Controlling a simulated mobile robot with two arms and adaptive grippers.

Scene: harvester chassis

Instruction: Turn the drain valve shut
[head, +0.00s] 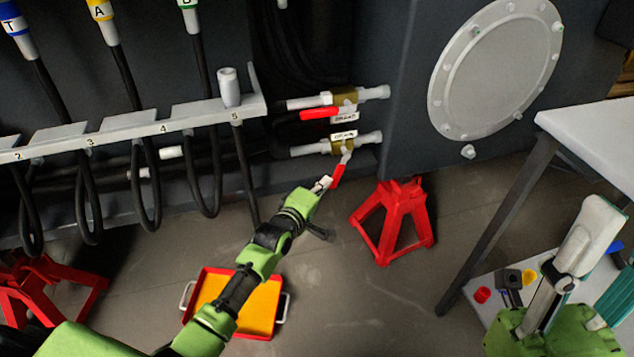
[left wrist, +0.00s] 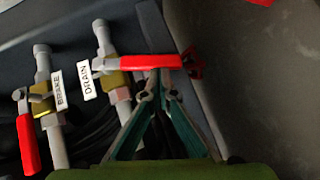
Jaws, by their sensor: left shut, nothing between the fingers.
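The drain valve (head: 343,145) is the lower of two valves on the chassis, with a brass body and a white label. In the left wrist view its label reads DRAIN (left wrist: 87,80). Its red handle (left wrist: 150,62) lies across the pipe there; in the head view the handle (head: 338,176) points down from the valve. My left gripper (head: 325,182) is at the handle's lower end. In the left wrist view its fingertips (left wrist: 160,86) are shut and empty, just below the handle; I cannot tell whether they touch it.
The brake valve (head: 342,97) sits just above, its red handle along the pipe. A red stand (head: 395,222) is right of the gripper. A tray with a red rim (head: 204,280) lies on the floor. A table (head: 600,128) stands at right, with small items on a lower shelf.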

